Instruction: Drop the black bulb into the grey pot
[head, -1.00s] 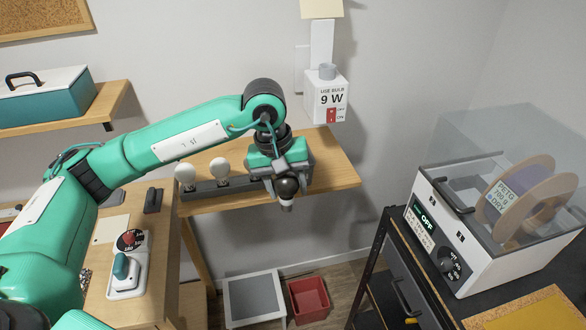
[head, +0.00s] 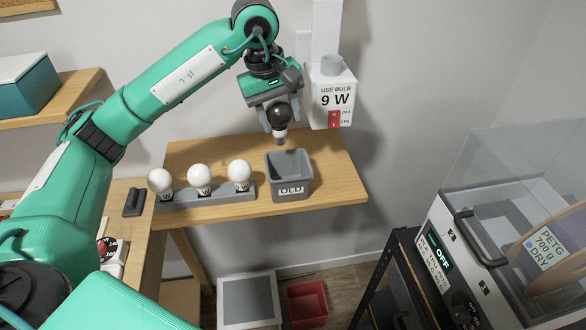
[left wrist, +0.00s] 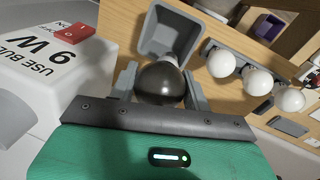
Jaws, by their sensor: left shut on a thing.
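The black bulb (head: 280,115) is held in my left gripper (head: 279,122), base pointing down, above and behind the grey pot. The grey pot (head: 290,187), labelled OLD, stands open on the wooden shelf at the right end of a bulb rack. The bulb appears clear of the pot's rim. My right gripper is not in view.
A grey rack (head: 204,196) holds three white bulbs left of the pot. A white lamp box (head: 331,95) marked 9 W with a red switch is on the wall just right of the gripper. A clear-lidded dryer (head: 470,255) stands at right. The shelf right of the pot is clear.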

